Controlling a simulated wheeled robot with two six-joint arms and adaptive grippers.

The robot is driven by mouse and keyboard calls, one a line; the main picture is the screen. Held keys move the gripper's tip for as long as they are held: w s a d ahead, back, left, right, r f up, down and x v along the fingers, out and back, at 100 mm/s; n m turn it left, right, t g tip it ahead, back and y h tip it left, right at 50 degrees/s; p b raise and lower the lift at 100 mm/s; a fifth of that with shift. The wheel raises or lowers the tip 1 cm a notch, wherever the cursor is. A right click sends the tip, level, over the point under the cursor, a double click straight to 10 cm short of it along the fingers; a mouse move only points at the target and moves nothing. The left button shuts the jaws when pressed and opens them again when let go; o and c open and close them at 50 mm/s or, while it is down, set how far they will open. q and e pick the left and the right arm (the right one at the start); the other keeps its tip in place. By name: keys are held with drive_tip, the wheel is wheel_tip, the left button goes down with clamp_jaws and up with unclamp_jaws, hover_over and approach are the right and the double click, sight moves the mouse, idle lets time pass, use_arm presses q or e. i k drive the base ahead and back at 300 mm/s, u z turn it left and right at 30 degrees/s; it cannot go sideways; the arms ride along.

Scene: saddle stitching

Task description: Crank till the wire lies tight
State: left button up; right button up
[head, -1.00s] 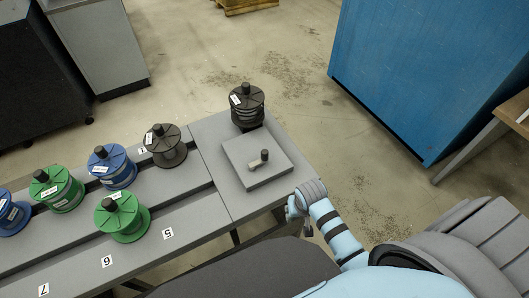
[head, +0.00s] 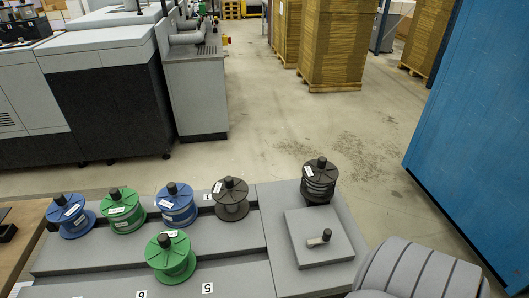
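A small crank (head: 319,239) with a dark knob sits on a raised grey square plate (head: 302,258) at the right end of the bench. Just behind the plate stands a dark spool (head: 320,179) with bands of wire around it and a white label. From here I cannot tell whether its wire lies tight. My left gripper is not in view. My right gripper is not in view; only a grey ribbed part of my own body shows at the bottom right.
A grey-brown spool (head: 231,198), blue spools (head: 177,206) and green spools (head: 171,258) stand on the grey bench to the left. The floor between is clear.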

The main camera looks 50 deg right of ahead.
sight(327, 233)
drive_tip(key=u, duration=0.85)
drive_tip(key=k, duration=1.15)
drive_tip(key=z, duration=1.55)
drive_tip(key=i, duration=0.5)
drive_tip(key=z, duration=0.05)
